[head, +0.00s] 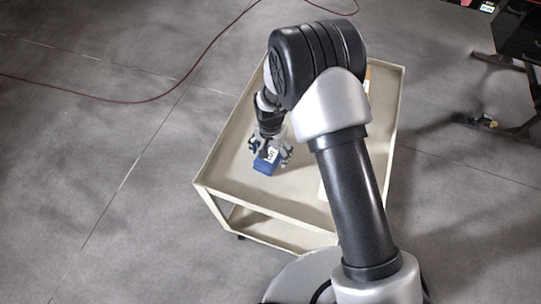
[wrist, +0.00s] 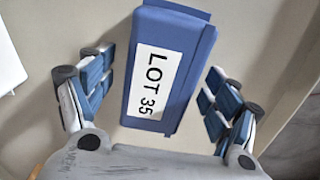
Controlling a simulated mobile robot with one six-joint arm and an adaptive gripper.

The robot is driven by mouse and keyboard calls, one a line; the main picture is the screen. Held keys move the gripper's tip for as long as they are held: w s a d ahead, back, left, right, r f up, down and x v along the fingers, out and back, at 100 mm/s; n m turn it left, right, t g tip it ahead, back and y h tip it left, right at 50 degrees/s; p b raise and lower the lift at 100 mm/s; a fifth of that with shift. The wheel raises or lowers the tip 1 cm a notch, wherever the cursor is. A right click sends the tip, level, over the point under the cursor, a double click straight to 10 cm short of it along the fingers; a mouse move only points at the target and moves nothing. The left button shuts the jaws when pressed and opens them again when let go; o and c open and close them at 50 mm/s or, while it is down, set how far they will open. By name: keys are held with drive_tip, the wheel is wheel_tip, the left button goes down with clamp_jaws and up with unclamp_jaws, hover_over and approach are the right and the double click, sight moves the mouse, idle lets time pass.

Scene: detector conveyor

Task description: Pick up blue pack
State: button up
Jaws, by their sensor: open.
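The blue pack (head: 266,162) stands on the top of a beige cart, near its front left part. In the wrist view the blue pack (wrist: 188,50) has a white label reading "LOT 35" and lies between the two open fingers. My gripper (head: 271,150) is over the pack in the head view, its fingers on either side. In the wrist view my gripper (wrist: 158,92) shows a gap between each finger and the pack.
The beige cart (head: 225,158) has a raised rim and a lower shelf. A white item (wrist: 8,62) shows at the left edge of the wrist view. Dark equipment (head: 520,38) stands at the upper right. A red cable (head: 150,100) lies on the grey floor.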

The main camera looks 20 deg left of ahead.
drive_tip(key=shift+f, duration=0.35)
drive_tip(key=shift+r, duration=0.1)
drive_tip(key=shift+c, duration=0.6)
drive_tip(key=c, duration=1.3)
drive_tip(key=shift+c, duration=0.4)
drive_tip(key=shift+r, duration=0.15)
